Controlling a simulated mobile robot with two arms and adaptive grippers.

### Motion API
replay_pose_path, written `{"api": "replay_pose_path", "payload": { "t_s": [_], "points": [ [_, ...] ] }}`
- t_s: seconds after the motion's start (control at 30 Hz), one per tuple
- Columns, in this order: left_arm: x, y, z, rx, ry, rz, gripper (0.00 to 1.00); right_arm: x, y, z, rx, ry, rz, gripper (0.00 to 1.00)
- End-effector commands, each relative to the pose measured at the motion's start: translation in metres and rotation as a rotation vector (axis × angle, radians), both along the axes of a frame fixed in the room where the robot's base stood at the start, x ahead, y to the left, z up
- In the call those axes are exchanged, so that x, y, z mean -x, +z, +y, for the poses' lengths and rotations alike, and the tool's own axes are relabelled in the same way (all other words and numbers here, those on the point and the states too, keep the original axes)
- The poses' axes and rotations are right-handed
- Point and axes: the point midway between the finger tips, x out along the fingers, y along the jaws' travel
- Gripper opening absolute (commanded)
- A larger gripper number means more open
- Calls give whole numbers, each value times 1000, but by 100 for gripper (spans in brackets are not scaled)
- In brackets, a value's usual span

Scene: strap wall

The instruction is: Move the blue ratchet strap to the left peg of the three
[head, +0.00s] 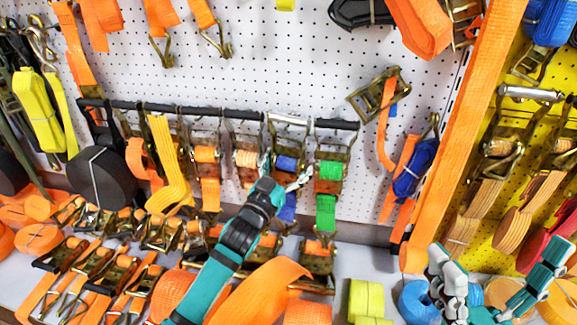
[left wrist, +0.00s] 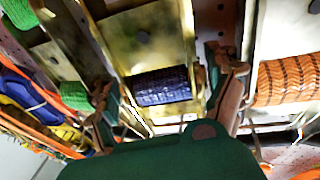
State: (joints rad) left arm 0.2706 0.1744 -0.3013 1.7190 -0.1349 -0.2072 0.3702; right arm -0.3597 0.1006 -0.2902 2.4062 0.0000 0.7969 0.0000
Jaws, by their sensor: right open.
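The blue ratchet strap (head: 287,163) hangs from the dark rail in the head view, between a tan strap and a green strap, with its metal ratchet and blue tail showing. My left gripper (head: 298,181) reaches up to it from below left. In the left wrist view the strap's dark blue webbing (left wrist: 160,87) and brass-coloured ratchet lie between the two spread fingers of my left gripper (left wrist: 166,88). I see no clear grip on it. My right gripper (head: 498,262) is open and empty at the lower right. I cannot clearly make out the three pegs.
The rail (head: 235,114) holds several other straps close together, including a yellow strap (head: 168,165) and a green strap (head: 329,170). Ratchets and orange webbing crowd the shelf below. Another blue strap (head: 415,167) hangs further right.

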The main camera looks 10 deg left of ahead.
Motion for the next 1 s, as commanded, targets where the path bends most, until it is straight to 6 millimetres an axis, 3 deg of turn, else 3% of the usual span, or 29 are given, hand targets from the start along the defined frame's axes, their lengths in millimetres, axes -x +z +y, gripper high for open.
{"api": "replay_pose_path", "payload": {
  "t_s": [0.63,0.77,1.0],
  "points": [
    [4,-9,2,-3,3,17,100,-2,-2,1,-1,5,6,100],
    [21,-11,7,-3,3,16,100,-1,-2,1,-1,4,4,100],
    [70,-18,20,-2,2,14,100,-1,-1,1,0,3,3,100]
  ]
}}
